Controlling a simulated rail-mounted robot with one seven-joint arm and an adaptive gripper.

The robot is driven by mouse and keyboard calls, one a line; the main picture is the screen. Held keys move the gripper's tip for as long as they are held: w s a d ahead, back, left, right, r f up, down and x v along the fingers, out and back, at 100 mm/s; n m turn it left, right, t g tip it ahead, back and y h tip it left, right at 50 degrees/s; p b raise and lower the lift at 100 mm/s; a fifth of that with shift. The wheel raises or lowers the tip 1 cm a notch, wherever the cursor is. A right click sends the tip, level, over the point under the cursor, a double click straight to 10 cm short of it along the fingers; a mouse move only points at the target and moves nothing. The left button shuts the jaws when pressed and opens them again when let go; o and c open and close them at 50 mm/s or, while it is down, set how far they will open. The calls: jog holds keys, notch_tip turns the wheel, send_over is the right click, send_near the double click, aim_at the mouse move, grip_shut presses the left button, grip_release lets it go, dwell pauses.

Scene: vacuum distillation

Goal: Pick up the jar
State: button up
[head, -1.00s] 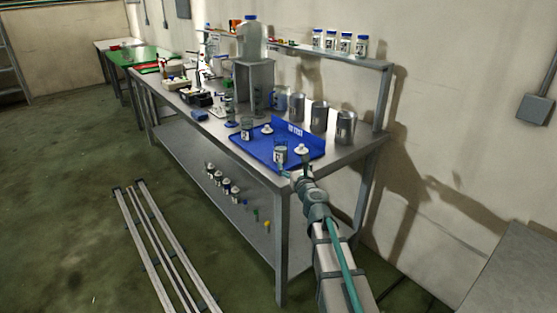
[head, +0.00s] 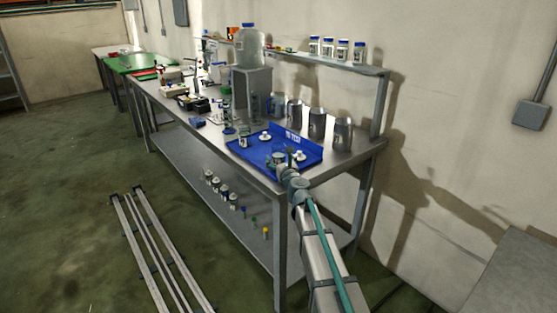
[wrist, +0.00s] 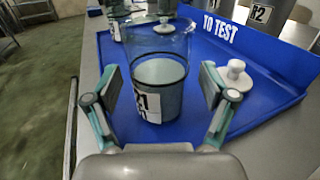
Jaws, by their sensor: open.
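A clear glass jar (wrist: 158,80) with a white number label and grey contents stands upright on the blue tray (wrist: 262,105) marked "TO TEST". My gripper (wrist: 161,88) is open, with one finger to the left and one to the right of the jar in the wrist view. The jar is between them, slightly beyond the fingertips, and I cannot tell whether they touch it. In the head view my gripper (head: 288,165) is at the tray's front edge and partly hides the jar. A white knobbed lid (wrist: 235,73) lies on the tray to the right.
A second jar (head: 244,138) and another lid (head: 265,137) are further left on the tray. Metal canisters (head: 317,124) stand behind it. A shelf (head: 330,66) above holds several lidded jars. A large bottle (head: 248,46) stands on a metal stand.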

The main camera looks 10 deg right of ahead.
jog(key=shift+w, duration=0.45)
jog(key=c, duration=1.4)
jog(key=shift+s+r, duration=0.1)
jog(key=shift+r, duration=0.05)
